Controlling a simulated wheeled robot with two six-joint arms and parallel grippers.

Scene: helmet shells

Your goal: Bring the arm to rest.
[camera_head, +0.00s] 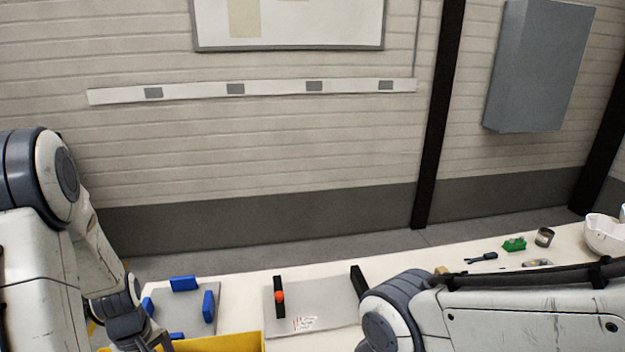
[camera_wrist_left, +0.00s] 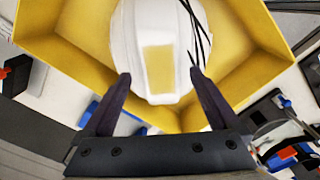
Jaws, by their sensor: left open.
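My left arm comes in at the left of the head view, and its gripper end is at the bottom edge by the yellow bin (camera_head: 215,343). In the left wrist view my left gripper (camera_wrist_left: 160,76) is open. Its two dark fingers are spread over a white helmet shell (camera_wrist_left: 140,35) with a yellow patch. The shell sits inside the yellow bin (camera_wrist_left: 65,55). I cannot tell whether the fingers touch it. My right arm (camera_head: 530,310) lies across the lower right of the head view, and its gripper is out of sight.
A grey plate with blue blocks (camera_head: 183,284) and a grey plate with black posts (camera_head: 325,300) are on the pale table. A screwdriver (camera_head: 482,258), green item (camera_head: 514,244), can (camera_head: 544,237) and another white shell (camera_head: 604,236) stand at right. Dark wires (camera_wrist_left: 190,25) cross the shell.

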